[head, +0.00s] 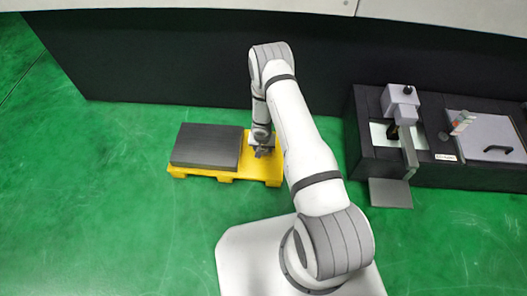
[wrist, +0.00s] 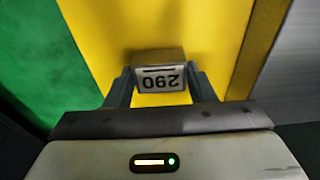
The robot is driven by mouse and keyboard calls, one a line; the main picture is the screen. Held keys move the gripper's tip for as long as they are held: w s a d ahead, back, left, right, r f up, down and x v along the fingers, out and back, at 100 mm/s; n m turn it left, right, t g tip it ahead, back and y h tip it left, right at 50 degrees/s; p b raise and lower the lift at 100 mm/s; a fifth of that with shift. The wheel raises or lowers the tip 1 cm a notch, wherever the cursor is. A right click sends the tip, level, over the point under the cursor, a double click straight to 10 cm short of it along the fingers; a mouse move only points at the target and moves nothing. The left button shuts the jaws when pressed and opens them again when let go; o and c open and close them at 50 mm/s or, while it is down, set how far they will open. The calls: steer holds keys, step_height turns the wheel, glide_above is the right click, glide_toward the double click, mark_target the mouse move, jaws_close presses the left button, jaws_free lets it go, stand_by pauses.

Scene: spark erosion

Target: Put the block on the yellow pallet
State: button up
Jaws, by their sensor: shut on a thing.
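The block (wrist: 160,78) is small, with a pale face printed with 290, upside down in the wrist view, and a brownish side. My gripper (wrist: 160,84) is shut on it, one finger on each side. The yellow pallet (wrist: 205,30) fills the ground behind the block in the wrist view. In the head view the pallet (head: 262,172) lies on the floor, and my gripper (head: 263,151) is low at its bare right end. The block cannot be made out in the head view. I cannot tell whether the block touches the pallet.
A dark grey slab (head: 206,146) covers the left and middle of the pallet; its edge shows at the right in the wrist view. A dark wall stands behind. A machine bench (head: 440,173) stands at the right. Green floor (head: 90,200) is clear at the left.

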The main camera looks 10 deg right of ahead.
steer(key=shift+f, duration=0.65)
steer(key=shift+f+b, duration=0.15)
steer(key=shift+b, duration=0.15)
steer(key=o, duration=1.3)
